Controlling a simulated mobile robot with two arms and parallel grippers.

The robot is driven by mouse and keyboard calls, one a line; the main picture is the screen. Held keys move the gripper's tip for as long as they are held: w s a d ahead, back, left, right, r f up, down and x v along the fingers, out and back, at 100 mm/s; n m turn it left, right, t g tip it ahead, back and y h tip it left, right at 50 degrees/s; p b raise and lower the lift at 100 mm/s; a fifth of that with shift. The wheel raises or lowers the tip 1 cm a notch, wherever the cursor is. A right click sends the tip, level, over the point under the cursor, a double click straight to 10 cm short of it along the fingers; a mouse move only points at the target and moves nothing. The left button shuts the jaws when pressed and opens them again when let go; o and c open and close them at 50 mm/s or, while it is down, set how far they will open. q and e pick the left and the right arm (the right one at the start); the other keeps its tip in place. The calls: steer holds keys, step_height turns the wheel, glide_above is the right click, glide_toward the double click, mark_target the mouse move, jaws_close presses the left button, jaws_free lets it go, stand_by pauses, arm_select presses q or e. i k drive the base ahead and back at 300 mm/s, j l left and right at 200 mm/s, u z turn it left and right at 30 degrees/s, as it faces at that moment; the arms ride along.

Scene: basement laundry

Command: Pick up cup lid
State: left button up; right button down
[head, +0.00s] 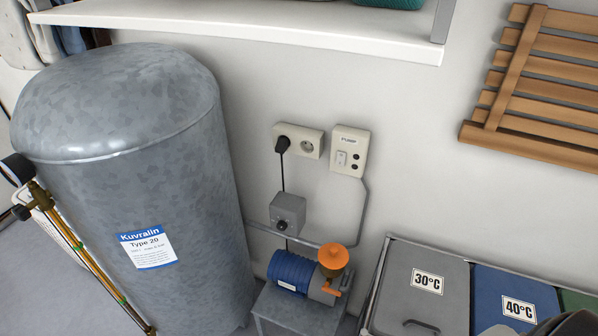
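I cannot make out a separate cup lid for certain. A round orange cap-like piece (333,256) sits on top of the blue pump (293,271), low in the middle of the head view. Another orange part (330,288) shows just below it. The pump rests on a grey stand (290,314). Neither of my grippers can be seen. A dark grey rounded shape at the bottom right corner may be part of my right arm; no fingers show on it.
A large grey metal tank (130,180) stands left of the pump. Lidded bins, grey (425,285) and blue (515,300), stand to the right. Sockets (298,141), a pump switch (349,150) and a grey box (288,214) are on the wall. A white shelf (260,28) hangs above.

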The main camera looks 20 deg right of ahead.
mark_target(331, 256)
steer(key=z, duration=1)
steer(key=j+u, duration=0.15)
steer(key=j, duration=0.3)
steer(key=i+j+u, duration=0.15)
steer(key=j, duration=0.3)
steer(key=k, duration=0.05)
